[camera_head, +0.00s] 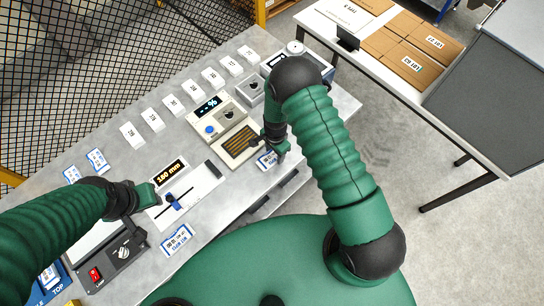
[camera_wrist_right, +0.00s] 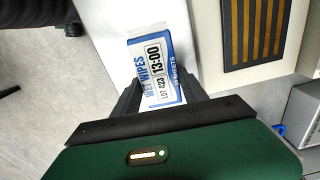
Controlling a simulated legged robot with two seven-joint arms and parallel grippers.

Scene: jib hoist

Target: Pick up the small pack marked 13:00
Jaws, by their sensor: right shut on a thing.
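The small pack (camera_wrist_right: 157,62) is white and blue, printed WET WIPES, LOT 423 and 13:00. In the right wrist view it sits between the two black fingers of my right gripper (camera_wrist_right: 160,88), which is shut on it. In the head view this pack (camera_head: 266,161) shows at the front edge of the grey table, partly covered by my right gripper (camera_head: 274,148). Whether it touches the table I cannot tell. My left gripper (camera_head: 150,196) hangs over the table's left part, near a white measuring plate; its finger gap is unclear.
Other small packs lie on the grey table (camera_head: 205,225): one at the front (camera_head: 177,239), two at the back left (camera_head: 97,160). A row of white cards (camera_head: 172,105) stands behind. A brown slatted pad (camera_head: 240,140) is beside my right gripper. Cartons (camera_head: 405,58) lie on another table.

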